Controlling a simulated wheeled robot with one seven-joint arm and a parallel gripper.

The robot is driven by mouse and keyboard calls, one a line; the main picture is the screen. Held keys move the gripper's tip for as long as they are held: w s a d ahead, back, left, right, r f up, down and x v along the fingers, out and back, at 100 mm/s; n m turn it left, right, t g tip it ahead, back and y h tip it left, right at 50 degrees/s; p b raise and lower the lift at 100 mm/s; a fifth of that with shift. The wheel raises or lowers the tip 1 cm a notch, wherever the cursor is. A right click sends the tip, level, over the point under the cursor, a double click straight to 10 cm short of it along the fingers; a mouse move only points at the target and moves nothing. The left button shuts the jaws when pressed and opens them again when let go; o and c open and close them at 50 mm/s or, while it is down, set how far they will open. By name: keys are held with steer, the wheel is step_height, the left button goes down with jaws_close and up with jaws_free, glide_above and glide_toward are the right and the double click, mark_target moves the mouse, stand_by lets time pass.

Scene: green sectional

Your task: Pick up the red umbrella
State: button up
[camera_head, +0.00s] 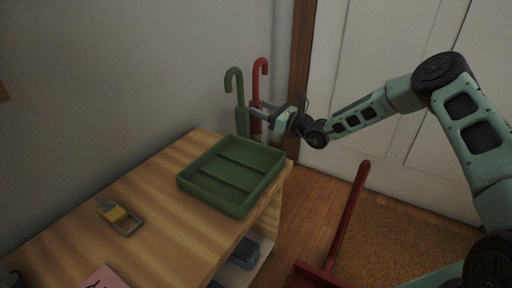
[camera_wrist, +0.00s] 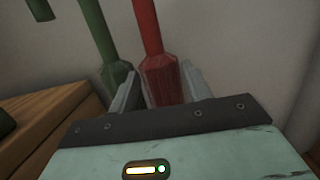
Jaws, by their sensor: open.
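The red umbrella (camera_head: 257,92) stands upright by the wall behind the table, its curved handle at the top. In the wrist view its shaft and folded top (camera_wrist: 160,72) lie between the two fingers of my gripper (camera_wrist: 160,88). In the head view my gripper (camera_head: 262,112) reaches in from the right at the umbrella's upper folded part. The fingers are open, with a gap visible on the right side. The umbrella's lower part is hidden behind my gripper and the table.
A green umbrella (camera_head: 240,112) stands just left of the red one, close to my left finger in the wrist view (camera_wrist: 106,50). A red pole (camera_head: 348,215) rises at the lower right.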

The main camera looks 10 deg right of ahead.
mark_target(259, 77)
steer(key=shift+w+a+r, duration=0.15)
steer(key=shift+w+a, duration=0.25)
steer(key=shift+w, duration=0.05)
steer(key=c, duration=0.6)
steer(key=shift+r, duration=0.15)
step_height(259, 77, up, 10)
steer(key=p, duration=0.5)
steer(key=shift+p, duration=0.4)
step_height(259, 77, up, 23)
steer(key=p, duration=2)
